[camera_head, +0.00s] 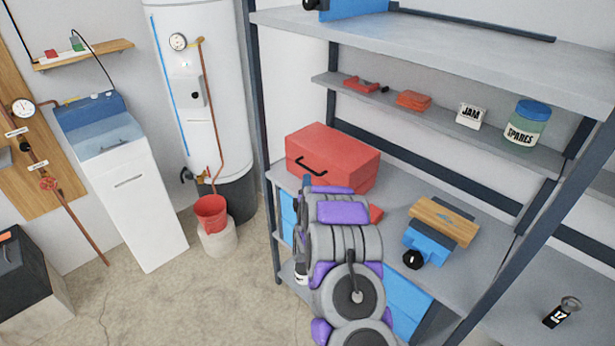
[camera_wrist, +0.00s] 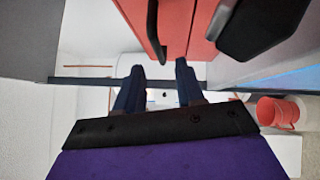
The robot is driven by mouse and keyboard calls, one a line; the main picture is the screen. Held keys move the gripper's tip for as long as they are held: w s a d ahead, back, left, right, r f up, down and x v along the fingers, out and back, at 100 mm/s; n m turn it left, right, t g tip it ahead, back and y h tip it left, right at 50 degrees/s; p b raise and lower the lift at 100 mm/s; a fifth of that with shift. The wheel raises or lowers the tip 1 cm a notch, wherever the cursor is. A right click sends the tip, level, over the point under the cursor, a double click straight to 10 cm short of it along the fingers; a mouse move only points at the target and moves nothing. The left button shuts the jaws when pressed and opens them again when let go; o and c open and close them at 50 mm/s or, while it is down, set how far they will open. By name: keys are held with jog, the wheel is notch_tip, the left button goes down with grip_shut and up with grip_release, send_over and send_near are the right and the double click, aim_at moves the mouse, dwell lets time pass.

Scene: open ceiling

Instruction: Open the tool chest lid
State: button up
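The red tool chest (camera_head: 340,152) sits on the middle shelf, and its lid looks shut. A black bar handle (camera_head: 311,167) is on its front face. The chest also fills the top of the wrist view (camera_wrist: 178,20), with the black handle (camera_wrist: 152,32) hanging close beyond my fingers. My gripper (camera_wrist: 160,68) is open and empty, its two dark blue fingers apart just short of the chest front. I cannot tell whether a finger touches it. In the head view my arm hides most of the gripper and the chest's lower front.
A blue tool with a wooden top (camera_head: 440,225) and a black knob (camera_head: 413,259) lie right on the same shelf. A shelf post (camera_head: 262,120) stands left of the chest. A red bucket (camera_head: 211,213) stands near the water heater (camera_head: 205,90).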

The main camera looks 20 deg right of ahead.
jog(key=shift+b+x, duration=0.5)
jog(key=shift+x, duration=2.3)
grip_shut()
jog(key=shift+f, duration=0.1)
